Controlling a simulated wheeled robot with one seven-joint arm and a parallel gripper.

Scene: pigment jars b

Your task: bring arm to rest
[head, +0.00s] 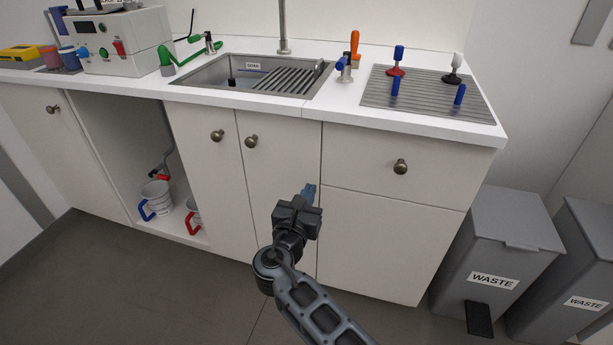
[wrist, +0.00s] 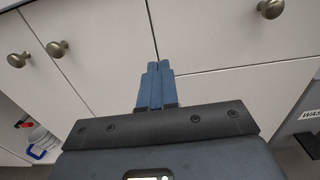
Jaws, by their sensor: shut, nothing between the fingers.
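My gripper (head: 309,194) is at the centre of the head view, in front of the cabinet doors and below the counter. In the wrist view its two blue fingers (wrist: 156,84) lie together with nothing between them. It is apart from the cabinet fronts (head: 345,235) as far as I can tell. My arm reaches up from the bottom of the head view.
The white counter (head: 345,108) holds a sink (head: 205,85), a grey ribbed mat (head: 430,105) with several small tools, and a white device (head: 115,45). An open cupboard holds mugs (head: 155,196). Grey waste bins (head: 490,240) stand at right. The floor at left (head: 90,285) is clear.

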